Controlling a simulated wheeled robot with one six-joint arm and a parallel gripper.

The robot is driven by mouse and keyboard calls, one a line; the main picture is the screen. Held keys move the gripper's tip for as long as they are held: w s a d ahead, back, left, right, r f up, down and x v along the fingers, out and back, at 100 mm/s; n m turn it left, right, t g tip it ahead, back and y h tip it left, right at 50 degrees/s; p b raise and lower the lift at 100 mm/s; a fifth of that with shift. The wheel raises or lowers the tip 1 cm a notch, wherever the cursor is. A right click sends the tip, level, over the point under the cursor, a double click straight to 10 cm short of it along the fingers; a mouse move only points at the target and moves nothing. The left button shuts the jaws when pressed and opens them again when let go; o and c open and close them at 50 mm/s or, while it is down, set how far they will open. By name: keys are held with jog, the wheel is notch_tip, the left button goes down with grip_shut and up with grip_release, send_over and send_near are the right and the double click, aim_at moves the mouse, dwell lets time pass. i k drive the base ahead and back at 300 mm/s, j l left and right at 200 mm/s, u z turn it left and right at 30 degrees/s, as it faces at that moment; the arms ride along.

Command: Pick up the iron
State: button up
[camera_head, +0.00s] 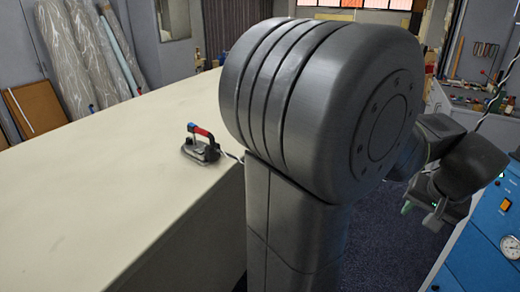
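The iron (201,149) stands on the cream cloth table (110,190), near the table's right edge. It is dark, with a red and blue handle on top, and a light cord runs from its right side toward my arm. My gripper (421,213) hangs at the right of the picture, well away from the iron and off the table. Its two fingers look spread apart with nothing between them. My large grey arm link fills the middle and hides part of the table's far right edge.
A blue cabinet (490,235) with a gauge stands at the right, close to my gripper. Wrapped rolls (80,50) and a brown board (36,108) lean at the back left. The tabletop around the iron is clear.

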aim_at(203, 154)
jog(key=i+u, duration=0.1)
jog(key=u, duration=0.35)
jog(key=i+u, duration=0.1)
jog(key=u, duration=0.4)
jog(key=l+u, duration=0.1)
jog(key=u, duration=0.35)
jog(key=i+l+u, duration=0.15)
jog(key=u, duration=0.3)
jog(key=i+l+u, duration=0.2)
jog(key=l+u, duration=0.15)
jog(key=l, duration=0.25)
jog(key=i+l+u, duration=0.1)
jog(key=l+u, duration=0.2)
jog(key=l, duration=0.35)
jog(key=l+u, duration=0.35)
jog(key=l, duration=0.6)
jog(key=i, duration=0.05)
